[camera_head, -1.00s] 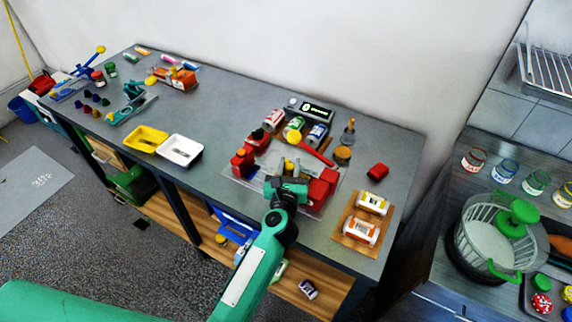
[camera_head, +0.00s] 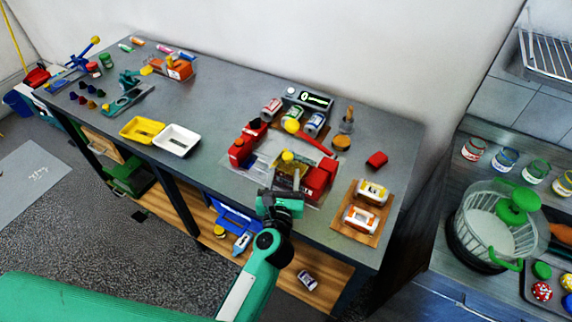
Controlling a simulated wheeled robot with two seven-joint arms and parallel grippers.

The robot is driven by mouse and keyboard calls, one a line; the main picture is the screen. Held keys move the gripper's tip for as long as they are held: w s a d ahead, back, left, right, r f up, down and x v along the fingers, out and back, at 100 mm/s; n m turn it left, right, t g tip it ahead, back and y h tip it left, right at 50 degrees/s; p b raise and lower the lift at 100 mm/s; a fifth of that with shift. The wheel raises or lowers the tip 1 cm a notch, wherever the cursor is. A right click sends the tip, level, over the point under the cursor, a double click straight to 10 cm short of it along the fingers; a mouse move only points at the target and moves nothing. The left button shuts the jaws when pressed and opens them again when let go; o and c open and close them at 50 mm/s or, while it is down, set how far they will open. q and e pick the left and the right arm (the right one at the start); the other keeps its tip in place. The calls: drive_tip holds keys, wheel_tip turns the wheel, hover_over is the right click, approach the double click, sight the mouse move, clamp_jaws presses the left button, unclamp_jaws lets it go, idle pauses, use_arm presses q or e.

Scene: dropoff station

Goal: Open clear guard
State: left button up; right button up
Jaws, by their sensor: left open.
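A red machine (camera_head: 319,179) stands on the grey workbench, with red blocks at both sides, a red lever and a yellow knob (camera_head: 287,156) in its middle. A clear, see-through panel (camera_head: 263,162) appears around the machine; its exact edges and whether it is raised are hard to tell. My left gripper (camera_head: 281,187) is open at the front of the machine, close to the right red block. The gripper and wrist hide part of the machine's front. Whether the fingers touch the clear guard cannot be told. My right gripper is out of view.
A wooden board (camera_head: 355,226) with two white cartridges lies right of the machine. Cans, a lit display box (camera_head: 314,98) and a brush pot (camera_head: 345,119) stand behind.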

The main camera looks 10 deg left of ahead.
use_arm(q)
drive_tip(key=s+b, duration=0.1)
drive_tip(key=s, duration=0.5)
drive_tip(key=shift+d, duration=0.1)
idle(0.4)
